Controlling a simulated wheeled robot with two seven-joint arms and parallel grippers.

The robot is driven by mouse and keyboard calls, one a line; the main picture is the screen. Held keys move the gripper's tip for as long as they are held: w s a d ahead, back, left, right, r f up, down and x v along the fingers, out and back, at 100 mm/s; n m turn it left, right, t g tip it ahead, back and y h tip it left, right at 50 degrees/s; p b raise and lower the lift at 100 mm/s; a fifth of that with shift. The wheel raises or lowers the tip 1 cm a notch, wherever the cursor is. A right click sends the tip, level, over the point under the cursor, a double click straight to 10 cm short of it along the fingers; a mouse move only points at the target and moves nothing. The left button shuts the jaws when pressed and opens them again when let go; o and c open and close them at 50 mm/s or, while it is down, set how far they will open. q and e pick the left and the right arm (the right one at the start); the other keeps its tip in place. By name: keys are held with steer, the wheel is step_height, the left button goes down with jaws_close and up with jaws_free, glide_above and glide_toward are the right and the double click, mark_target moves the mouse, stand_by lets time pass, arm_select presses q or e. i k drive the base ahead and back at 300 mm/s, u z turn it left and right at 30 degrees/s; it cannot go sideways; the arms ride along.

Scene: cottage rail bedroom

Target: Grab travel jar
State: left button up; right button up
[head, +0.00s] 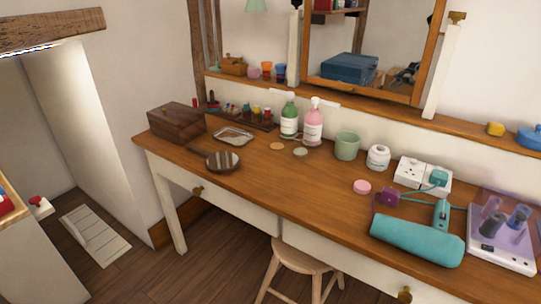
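Several small containers stand on the wooden dressing table (330,207). A white lidded jar (378,158) with a label stands upright right of a green cup (347,146). A small low pink jar (362,187) sits nearer the front edge. Two small flat round items, one tan (277,146) and one pale green (300,152), lie in front of the pump bottles. I cannot tell for sure which of these is the travel jar. Neither of my grippers shows in the head view.
Green (289,115) and pink (313,122) pump bottles stand behind. A socket block (422,174), teal roll (417,239) and clear-lidded case (502,245) crowd the right. A hand mirror (222,161) and wooden box (176,122) lie left. A stool (300,258) stands below. The table's front middle is clear.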

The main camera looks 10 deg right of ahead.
mark_target(300, 143)
steer(key=u, duration=3.35)
steer(key=i, duration=0.15)
steer(key=z, duration=2.6)
steer(key=i, duration=1)
steer(key=z, duration=0.75)
